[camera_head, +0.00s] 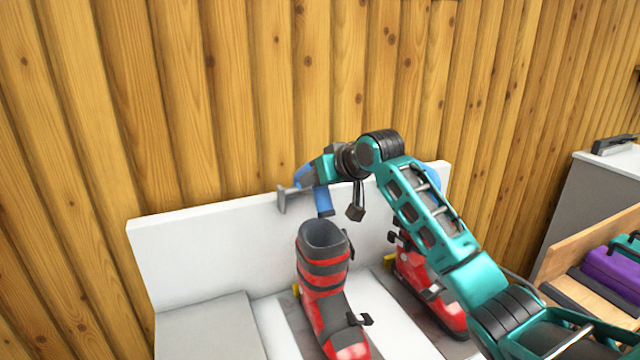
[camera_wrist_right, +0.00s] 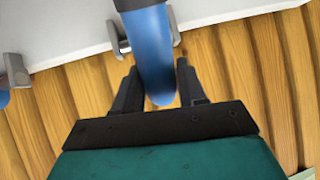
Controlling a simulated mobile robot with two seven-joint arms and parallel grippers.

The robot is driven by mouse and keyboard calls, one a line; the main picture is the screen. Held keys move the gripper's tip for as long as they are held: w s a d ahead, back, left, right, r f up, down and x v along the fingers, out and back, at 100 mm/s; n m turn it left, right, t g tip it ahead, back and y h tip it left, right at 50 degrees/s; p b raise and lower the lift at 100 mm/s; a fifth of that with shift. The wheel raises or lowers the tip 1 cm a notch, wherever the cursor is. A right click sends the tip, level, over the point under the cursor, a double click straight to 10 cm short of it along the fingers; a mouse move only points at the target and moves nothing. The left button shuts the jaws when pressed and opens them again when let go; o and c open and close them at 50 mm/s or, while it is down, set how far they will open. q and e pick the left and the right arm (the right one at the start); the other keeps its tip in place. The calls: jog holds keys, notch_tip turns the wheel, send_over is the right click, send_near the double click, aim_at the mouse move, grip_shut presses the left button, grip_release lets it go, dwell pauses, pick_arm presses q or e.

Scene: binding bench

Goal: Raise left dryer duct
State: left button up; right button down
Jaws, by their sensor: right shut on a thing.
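The left dryer duct is a blue tube. In the head view its blue parts (camera_head: 323,200) show at the white back panel, above and behind the left ski boot. My right gripper (camera_head: 311,172) is at the duct's upper part. In the right wrist view the duct (camera_wrist_right: 150,45) runs down between the two dark fingers of the gripper (camera_wrist_right: 158,90), which is shut on it. The duct's lower end is out of the wrist view. My left gripper is in neither view.
A red and grey ski boot (camera_head: 323,285) stands below the duct. A second red boot (camera_head: 415,275) is partly behind my right arm, with another blue part (camera_head: 435,175) above it. A grey bracket (camera_head: 282,198) sticks out at the panel's top. Wooden wall behind.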

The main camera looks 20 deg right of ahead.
jog(key=shift+r, duration=0.1)
dwell(0.3)
jog(key=c, duration=0.8)
grip_release()
jog(key=shift+w, duration=0.1)
jog(key=shift+o, duration=0.2)
jog(key=v, duration=1.3)
